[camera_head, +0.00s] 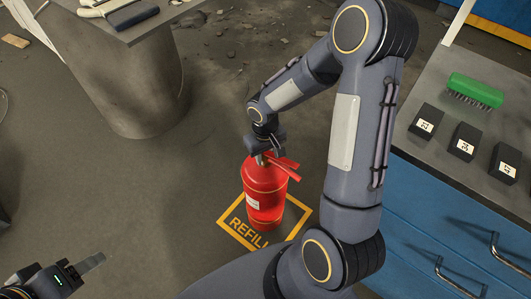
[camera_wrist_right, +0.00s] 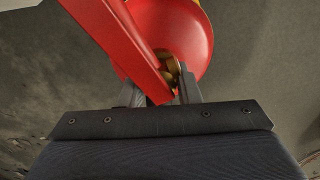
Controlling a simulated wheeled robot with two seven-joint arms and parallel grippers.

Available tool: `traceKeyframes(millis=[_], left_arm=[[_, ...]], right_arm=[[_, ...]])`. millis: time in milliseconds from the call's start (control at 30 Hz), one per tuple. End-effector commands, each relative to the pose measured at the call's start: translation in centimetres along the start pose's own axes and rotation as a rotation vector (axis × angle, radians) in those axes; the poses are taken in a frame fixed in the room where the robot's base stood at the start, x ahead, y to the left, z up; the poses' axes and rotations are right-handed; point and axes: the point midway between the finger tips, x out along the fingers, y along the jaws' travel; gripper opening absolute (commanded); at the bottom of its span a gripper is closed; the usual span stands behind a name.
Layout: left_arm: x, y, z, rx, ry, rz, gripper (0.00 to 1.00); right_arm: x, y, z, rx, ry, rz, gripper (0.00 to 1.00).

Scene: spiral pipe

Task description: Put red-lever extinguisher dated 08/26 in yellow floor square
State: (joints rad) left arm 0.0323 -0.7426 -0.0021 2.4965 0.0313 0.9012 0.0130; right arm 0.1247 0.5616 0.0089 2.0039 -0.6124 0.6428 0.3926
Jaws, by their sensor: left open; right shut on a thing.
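A red fire extinguisher (camera_head: 264,190) with a red lever (camera_head: 284,165) and a small white label stands upright, or hangs just above the floor, over the yellow square (camera_head: 226,222) marked REFILL. I cannot tell whether its base touches the floor. The label is too small to read. My right gripper (camera_head: 264,157) is shut on the extinguisher's neck below the lever. The right wrist view shows the red body (camera_wrist_right: 197,38) and brass neck between the fingers. My left gripper (camera_head: 75,275) is open and empty at the bottom left, away from the extinguisher.
A grey-topped blue cabinet (camera_head: 420,175) at the right holds a green brush (camera_head: 475,91) and black blocks with white labels (camera_head: 427,121). A table on a round pedestal (camera_head: 128,85) stands at the upper left. Floor left of the square is clear; debris lies farther back.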

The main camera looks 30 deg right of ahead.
Motion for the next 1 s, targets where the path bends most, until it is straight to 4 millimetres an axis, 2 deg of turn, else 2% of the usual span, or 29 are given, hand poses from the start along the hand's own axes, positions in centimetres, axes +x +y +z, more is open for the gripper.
traceKeyframes(millis=[67, 300, 767, 800, 933, 1000], left_arm=[[0.4, -0.2, 0.2, 0.0, 0.0, 0.0, 0.52], [2.3, -1.1, 1.2, 0.0, 0.0, 0.0, 0.52], [2.6, -1.2, 1.3, 0.0, 0.0, 0.0, 0.52], [2.6, -1.2, 1.3, 0.0, 0.0, 0.0, 0.52], [2.6, -1.2, 1.3, 0.0, 0.0, 0.0, 0.52], [2.6, -1.2, 1.3, 0.0, 0.0, 0.0, 0.52]], right_arm=[[0.2, 0.0, -0.3, -0.001, 0.01, 0.001, 0.0], [3.1, 0.0, -0.1, 0.0, 0.011, 0.001, 0.0], [3.5, 0.1, -0.1, 0.0, 0.012, 0.001, 0.0], [4.0, 0.1, 0.4, 0.001, -0.003, 0.002, 0.34], [4.0, 0.1, 0.4, 0.001, -0.003, 0.002, 0.51], [4.0, 0.1, 0.4, 0.001, -0.003, 0.002, 0.52]])
